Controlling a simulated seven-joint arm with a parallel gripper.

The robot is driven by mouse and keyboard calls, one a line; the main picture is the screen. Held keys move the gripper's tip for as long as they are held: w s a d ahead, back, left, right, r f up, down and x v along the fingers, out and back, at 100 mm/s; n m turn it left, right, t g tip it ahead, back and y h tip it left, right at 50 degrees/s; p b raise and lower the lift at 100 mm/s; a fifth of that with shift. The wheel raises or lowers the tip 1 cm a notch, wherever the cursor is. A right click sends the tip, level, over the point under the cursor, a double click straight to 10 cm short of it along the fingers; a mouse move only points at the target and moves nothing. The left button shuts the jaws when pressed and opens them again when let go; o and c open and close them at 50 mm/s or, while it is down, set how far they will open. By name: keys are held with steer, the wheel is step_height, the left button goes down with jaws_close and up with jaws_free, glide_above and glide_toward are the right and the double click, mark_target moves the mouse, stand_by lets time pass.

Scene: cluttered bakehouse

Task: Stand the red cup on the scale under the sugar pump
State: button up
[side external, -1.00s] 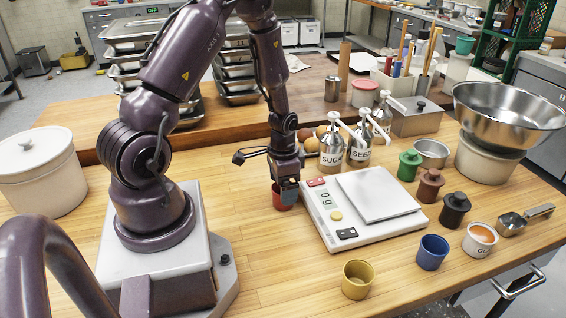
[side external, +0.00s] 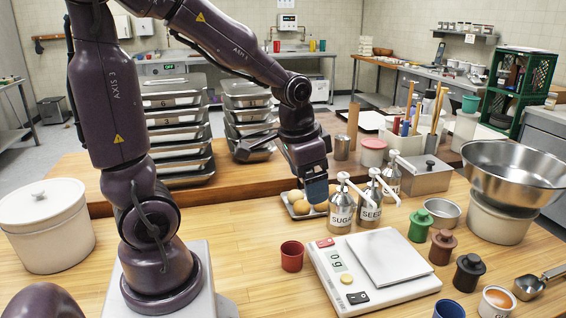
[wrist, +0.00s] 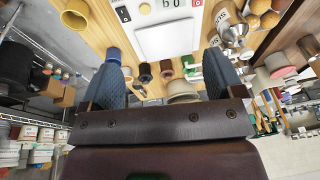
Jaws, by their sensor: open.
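The red cup (side external: 291,256) stands upright on the wooden table, just left of the white scale (side external: 325,268), with nothing holding it. The scale's silver plate (side external: 388,256) is empty. The scale also shows at the top of the wrist view (wrist: 140,32). The sugar pump (side external: 341,213), a steel bottle labelled SUGAR, stands behind the scale, its spout pointing right. My gripper (side external: 317,191) is raised behind the red cup, left of the sugar pump's head. In the wrist view its two blue fingers (wrist: 164,78) are wide apart and empty. The red cup is not in the wrist view.
The seed pump (side external: 370,205) stands right beside the sugar pump. Green (side external: 421,225), brown (side external: 443,247) and black (side external: 468,272) lidded pots line the scale's right. A blue cup (side external: 449,309) is in front.

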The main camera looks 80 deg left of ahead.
steer(key=shift+o, duration=0.2)
steer(key=s+d+r+t, duration=0.3)
steer(key=s+d+r, duration=0.3)
steer(key=d+r, duration=0.1)
steer(key=shift+s+d+r+h, duration=0.3)
steer(key=shift+d+r+h, duration=0.1)
steer(key=shift+r, duration=0.2)
steer(key=shift+o, duration=0.2)
steer(key=shift+s+d+r, duration=0.1)
steer(key=shift+s+d, duration=0.1)
steer(key=shift+s, duration=0.05)
